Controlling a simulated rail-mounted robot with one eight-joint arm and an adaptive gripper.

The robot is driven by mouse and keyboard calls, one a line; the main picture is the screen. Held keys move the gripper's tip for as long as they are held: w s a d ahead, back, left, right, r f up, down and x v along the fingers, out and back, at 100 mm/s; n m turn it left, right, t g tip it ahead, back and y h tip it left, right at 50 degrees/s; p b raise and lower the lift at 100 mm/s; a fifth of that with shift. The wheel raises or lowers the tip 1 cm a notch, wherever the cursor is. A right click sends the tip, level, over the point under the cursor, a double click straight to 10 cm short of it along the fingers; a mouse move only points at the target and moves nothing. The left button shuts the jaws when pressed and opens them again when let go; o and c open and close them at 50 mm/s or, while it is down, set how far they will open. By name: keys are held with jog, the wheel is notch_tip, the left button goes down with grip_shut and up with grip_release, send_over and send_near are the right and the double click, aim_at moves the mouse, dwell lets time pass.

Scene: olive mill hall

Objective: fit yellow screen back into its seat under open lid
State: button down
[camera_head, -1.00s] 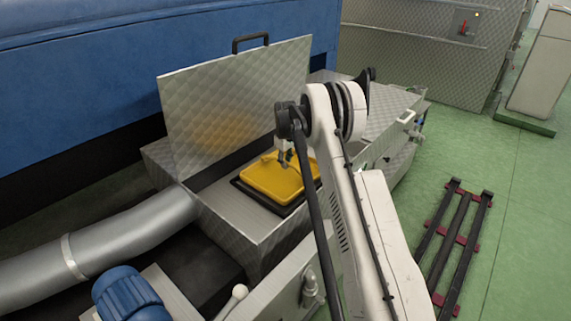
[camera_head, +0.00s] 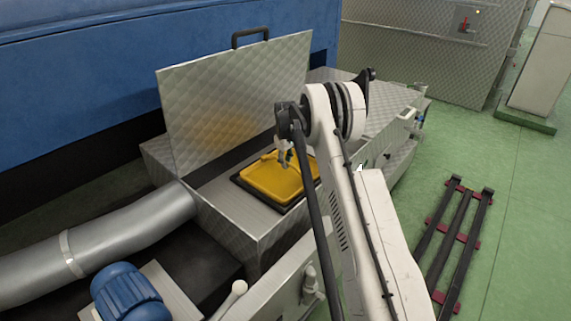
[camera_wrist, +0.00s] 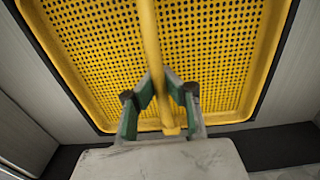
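The yellow perforated screen (camera_head: 279,182) lies within the black-edged seat (camera_head: 287,209) in the metal housing, below the raised lid. It looks about level, with black edging along its visible sides. In the wrist view the screen (camera_wrist: 90,45) fills the upper part, and its yellow bar handle (camera_wrist: 152,45) runs between my fingers. My gripper (camera_head: 284,164) is over the screen. In the wrist view my gripper (camera_wrist: 157,80) appears open, its fingers straddling the bar with small gaps. The raised lid (camera_head: 235,95) stands upright behind. My arm hides the right part of the seat.
A grey duct (camera_head: 110,235) and blue motor (camera_head: 128,293) are at the lower left. The blue machine body (camera_head: 80,70) is behind the lid. A dark rack (camera_head: 452,245) lies on the green floor at right, with open floor around it.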

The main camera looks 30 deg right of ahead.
jog(key=shift+f, duration=0.15)
jog(key=c, duration=1.8)
grip_release()
jog(key=shift+c, duration=0.2)
notch_tip(320, 180, up, 12)
jog(key=shift+s, duration=0.1)
